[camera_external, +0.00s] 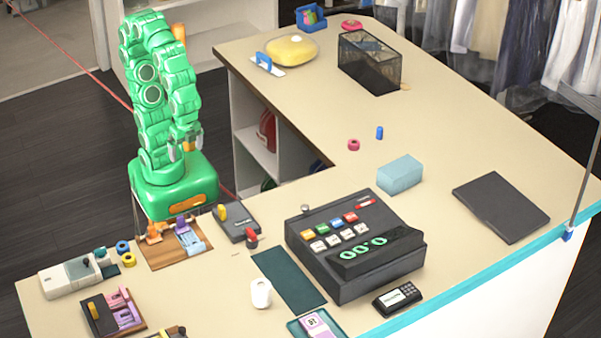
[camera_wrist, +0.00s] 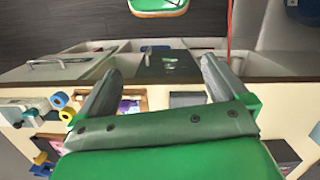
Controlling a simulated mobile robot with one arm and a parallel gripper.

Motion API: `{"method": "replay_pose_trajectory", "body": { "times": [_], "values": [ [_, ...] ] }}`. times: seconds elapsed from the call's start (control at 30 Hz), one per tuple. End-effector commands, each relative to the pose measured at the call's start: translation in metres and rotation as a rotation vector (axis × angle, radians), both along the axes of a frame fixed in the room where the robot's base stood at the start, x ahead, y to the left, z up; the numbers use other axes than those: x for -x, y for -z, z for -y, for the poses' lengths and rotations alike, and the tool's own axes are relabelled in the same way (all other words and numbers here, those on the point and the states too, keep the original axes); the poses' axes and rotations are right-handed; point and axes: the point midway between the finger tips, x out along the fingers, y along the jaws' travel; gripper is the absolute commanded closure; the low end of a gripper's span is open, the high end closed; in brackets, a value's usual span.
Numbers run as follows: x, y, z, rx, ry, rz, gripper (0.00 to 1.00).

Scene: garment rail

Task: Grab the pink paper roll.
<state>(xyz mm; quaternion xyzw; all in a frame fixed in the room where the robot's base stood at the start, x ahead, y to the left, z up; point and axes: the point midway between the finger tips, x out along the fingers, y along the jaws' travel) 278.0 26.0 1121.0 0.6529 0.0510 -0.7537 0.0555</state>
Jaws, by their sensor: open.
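A small pink roll (camera_external: 353,145) lies on the counter, right of the inner corner, beside a small blue cylinder (camera_external: 379,132). A larger pinkish-red ring-like item (camera_external: 351,25) lies at the far end of the counter; I cannot tell exactly what it is. My gripper (camera_external: 185,151) hangs above my green base, well left of the small pink roll. In the wrist view my gripper (camera_wrist: 158,84) has its two grey fingers spread apart with nothing between them. No pink roll is recognisable in the wrist view.
A black mesh bin (camera_external: 369,62), a light-blue box (camera_external: 400,174) and a cash register (camera_external: 356,245) stand on the counter. A blue roll (camera_external: 123,247) and a yellow roll (camera_external: 128,260) lie at the near left. The counter around the small pink roll is mostly clear.

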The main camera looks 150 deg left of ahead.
Motion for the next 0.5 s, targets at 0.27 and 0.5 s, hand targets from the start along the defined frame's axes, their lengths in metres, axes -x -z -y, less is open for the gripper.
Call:
{"method": "replay_pose_trajectory", "body": {
  "times": [0.27, 0.5],
  "values": [
    [0.05, 0.022, 0.023, 0.005, 0.13, -0.013, 0.0],
    [0.058, 0.026, 0.026, 0.006, 0.153, -0.014, 0.05]
  ]
}}
